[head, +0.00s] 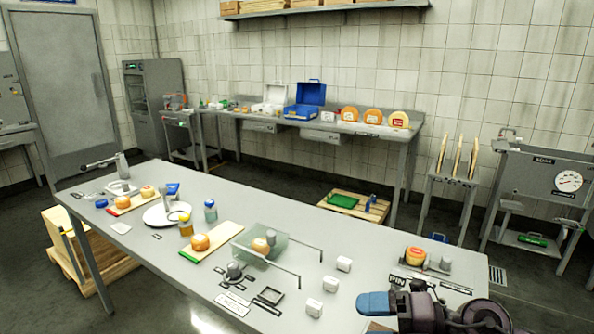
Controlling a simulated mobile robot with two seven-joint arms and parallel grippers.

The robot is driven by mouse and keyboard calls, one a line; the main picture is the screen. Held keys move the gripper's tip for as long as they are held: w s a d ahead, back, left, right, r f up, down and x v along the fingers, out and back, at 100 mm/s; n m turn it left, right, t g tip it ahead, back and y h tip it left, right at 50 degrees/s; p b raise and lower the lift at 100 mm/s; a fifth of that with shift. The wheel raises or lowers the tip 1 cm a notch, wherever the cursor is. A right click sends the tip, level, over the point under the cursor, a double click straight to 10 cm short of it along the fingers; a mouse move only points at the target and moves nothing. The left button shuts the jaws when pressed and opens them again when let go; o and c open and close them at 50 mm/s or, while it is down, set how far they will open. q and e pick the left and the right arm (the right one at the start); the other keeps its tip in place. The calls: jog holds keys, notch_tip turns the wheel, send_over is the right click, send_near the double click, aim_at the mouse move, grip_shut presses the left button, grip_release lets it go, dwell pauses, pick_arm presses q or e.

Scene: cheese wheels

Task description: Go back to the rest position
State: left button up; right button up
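My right gripper (378,306) is at the bottom right, above the near edge of the long grey table (330,235). A blue-grey piece shows at its tip, and I cannot tell whether that is a finger pad or something held. Whether its fingers are open or shut is not clear. My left gripper is not in view. On the table, orange cheese wheels (200,243) rest on wooden boards, and one (415,254) sits at the right end beside the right arm.
A clear guard (260,244), white blocks (344,263), small jars (210,211) and a round white plate (160,214) stand on the table. A back bench (340,126) carries cheeses and a blue case (305,105). A pallet (352,206) lies on the floor behind.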

jog(key=w+d+r+m+t+h, duration=0.1)
jog(key=d+r+m+t, duration=0.35)
jog(key=m+t, duration=0.85)
jog(key=s+d+f+m+t+h, duration=0.1)
jog(key=d+f+m+h, duration=0.2)
jog(key=d+m+h, duration=0.35)
jog(key=s+d+f+m+h, duration=0.2)
jog(key=d+f+m+h, duration=0.2)
jog(key=m+h, duration=0.5)
jog(key=s+f+m+g, duration=0.2)
jog(key=s+f+g, duration=0.5)
jog(key=s, duration=0.3)
jog(key=s+f+m+g, duration=0.3)
jog(key=s+f+g, duration=0.4)
jog(key=s, duration=0.4)
jog(key=w+f+t+y, duration=0.1)
jog(key=w+f+t, duration=0.6)
jog(key=f, duration=0.4)
jog(key=shift+w+n+t, duration=0.4)
jog(key=shift+n, duration=0.05)
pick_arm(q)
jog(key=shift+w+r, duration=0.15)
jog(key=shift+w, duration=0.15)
pick_arm(e)
jog(key=shift+r, duration=0.1)
